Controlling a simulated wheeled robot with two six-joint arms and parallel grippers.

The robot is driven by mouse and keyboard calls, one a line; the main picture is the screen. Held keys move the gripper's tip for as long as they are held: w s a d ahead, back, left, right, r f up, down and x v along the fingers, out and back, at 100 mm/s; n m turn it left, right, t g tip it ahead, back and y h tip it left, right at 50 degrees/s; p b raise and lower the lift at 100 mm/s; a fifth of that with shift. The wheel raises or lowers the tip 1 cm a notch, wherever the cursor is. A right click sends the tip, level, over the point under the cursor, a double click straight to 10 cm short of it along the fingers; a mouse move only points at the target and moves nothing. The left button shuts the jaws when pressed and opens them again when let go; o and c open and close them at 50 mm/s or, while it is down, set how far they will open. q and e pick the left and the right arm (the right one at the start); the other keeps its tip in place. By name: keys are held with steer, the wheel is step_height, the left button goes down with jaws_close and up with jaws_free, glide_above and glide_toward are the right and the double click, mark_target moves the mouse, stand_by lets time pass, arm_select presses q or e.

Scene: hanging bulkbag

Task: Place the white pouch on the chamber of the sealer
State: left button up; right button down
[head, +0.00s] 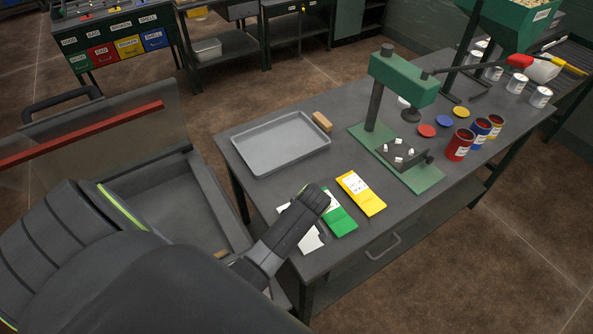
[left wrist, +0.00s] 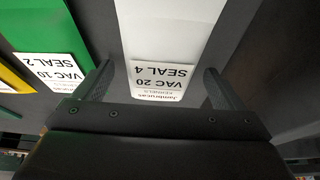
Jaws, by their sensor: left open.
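The white pouch (head: 312,241) lies on the dark table at its near left end, partly hidden by my left gripper (head: 312,200) in the head view. In the left wrist view, the white pouch (left wrist: 165,35) shows a label reading "VAC 20 SEAL 4", upside down. My left gripper (left wrist: 155,88) is open, its fingers on either side of the labelled end, with nothing held. The sealer stands at the left, its clear lid with a red bar (head: 80,135) raised. Its chamber (head: 165,198) is partly hidden by my arm. My right gripper is not in view.
A green pouch (head: 338,218) and a yellow pouch (head: 361,193) lie beside the white one. A grey tray (head: 280,142), a wooden block (head: 322,122), a green press (head: 400,80) and several cans (head: 459,145) are farther along the table.

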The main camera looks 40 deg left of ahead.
arm_select(q)
steer(key=c, duration=1.2)
